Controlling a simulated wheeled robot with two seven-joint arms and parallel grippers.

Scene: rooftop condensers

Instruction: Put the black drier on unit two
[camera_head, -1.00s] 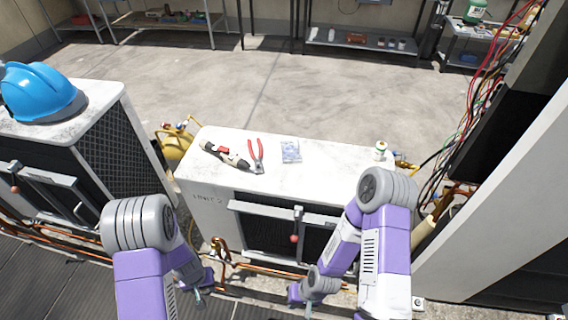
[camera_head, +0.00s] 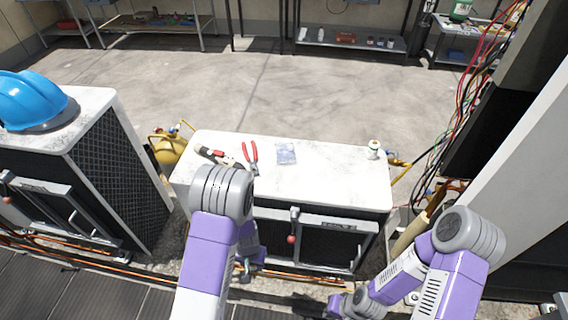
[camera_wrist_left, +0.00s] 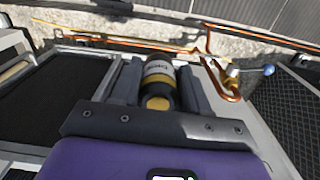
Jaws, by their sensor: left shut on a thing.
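My left gripper (camera_head: 246,272) is low at the front of the middle condenser (camera_head: 330,160). In the left wrist view its fingers are shut on the black drier (camera_wrist_left: 159,72), a dark cylinder with a pale label and yellow bands. The drier is hidden behind my arm in the head view. The middle condenser has a white top and a dark front opening with a red-knobbed lever. My left arm covers its front-left corner. My right gripper (camera_head: 343,306) is low at the bottom right, and its fingers are too unclear to judge.
Red pliers (camera_head: 251,158), a dark hand tool (camera_head: 212,154), a blue packet (camera_head: 285,153) and a small white container (camera_head: 374,149) are on the condenser top. A blue hard hat (camera_head: 35,100) is on the left condenser. Copper pipes (camera_wrist_left: 215,62) run near the left gripper. Wires hang at right.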

